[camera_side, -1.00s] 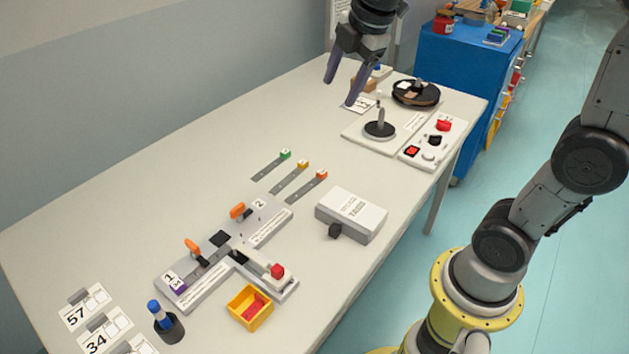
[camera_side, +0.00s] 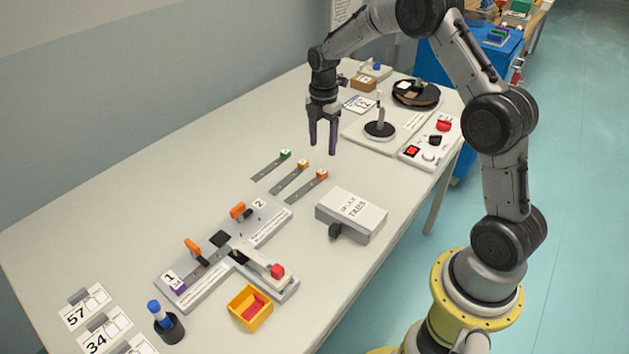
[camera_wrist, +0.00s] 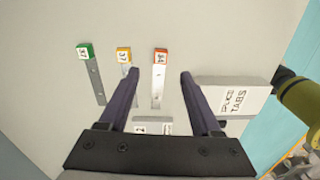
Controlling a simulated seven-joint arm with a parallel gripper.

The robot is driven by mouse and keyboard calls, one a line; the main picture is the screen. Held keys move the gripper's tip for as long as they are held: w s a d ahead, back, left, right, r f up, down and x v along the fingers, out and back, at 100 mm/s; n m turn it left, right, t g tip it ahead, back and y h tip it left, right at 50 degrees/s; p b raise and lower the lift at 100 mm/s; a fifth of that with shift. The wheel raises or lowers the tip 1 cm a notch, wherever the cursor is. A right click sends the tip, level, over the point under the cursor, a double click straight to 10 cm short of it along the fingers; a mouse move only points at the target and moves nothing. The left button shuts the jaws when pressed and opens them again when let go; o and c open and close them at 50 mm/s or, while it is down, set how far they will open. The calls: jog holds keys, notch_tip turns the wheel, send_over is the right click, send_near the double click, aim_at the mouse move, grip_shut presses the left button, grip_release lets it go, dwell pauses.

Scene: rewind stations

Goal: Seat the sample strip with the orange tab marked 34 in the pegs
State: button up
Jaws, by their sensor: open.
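The sample strip with the orange tab (camera_side: 321,174) lies flat on the table, rightmost of three grey strips. In the wrist view its orange tab (camera_wrist: 161,56) seems to read 34, and the strip shows between my fingers. My gripper (camera_side: 323,149) is open and empty, pointing down above the table behind the tabs; it also shows in the wrist view (camera_wrist: 160,74). The grey splice block (camera_side: 210,282) with orange levers and areas 1 and 2 lies in front. A purple tab (camera_side: 178,285) sits at area 1. Individual pegs are too small to make out.
Strips with a green tab (camera_side: 285,155) and a yellow tab (camera_side: 303,164) lie close left of the orange one. A yellow bin (camera_side: 250,308) and number cards (camera_side: 85,307) are nearer the front.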

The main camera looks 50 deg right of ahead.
aim_at(322, 171)
notch_tip(322, 171, down, 9)
jog(key=shift+s+a+r, duration=0.1)
jog(key=shift+r, duration=0.1)
dwell(0.3)
grip_shut()
